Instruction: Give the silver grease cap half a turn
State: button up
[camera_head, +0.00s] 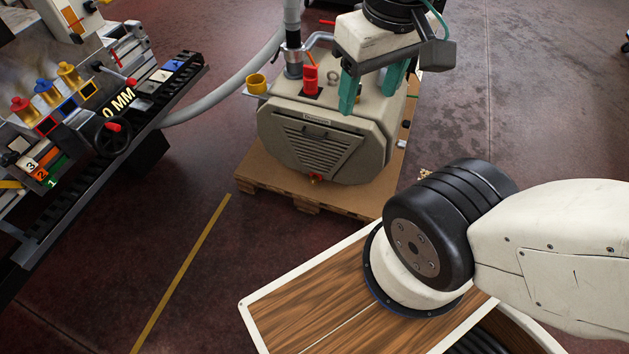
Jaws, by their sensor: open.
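I cannot pick out the silver grease cap for certain; my gripper may hide it. A small grey ring (333,76) stands on top of the beige pump housing (375,150), just left of my gripper. My gripper (370,100) has green fingers, spread apart, pointing down over the right part of the pump's top. One finger is in front of the housing near the ring and the other is further right. I see nothing held between them. Whether the fingertips touch the pump is not clear.
The pump sits on a wooden pallet (248,185). The machine table (75,205) with coloured knobs stands at far left. The floor between is clear.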

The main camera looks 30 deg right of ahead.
aim_at(401, 144)
jog(key=z, duration=0.55)
jog(key=k, duration=1.3)
jog(key=z, duration=1.3)
jog(key=i, duration=1.25)
jog(key=u, duration=0.5)
jog(key=i, duration=0.55)
jog(key=u, duration=0.6)
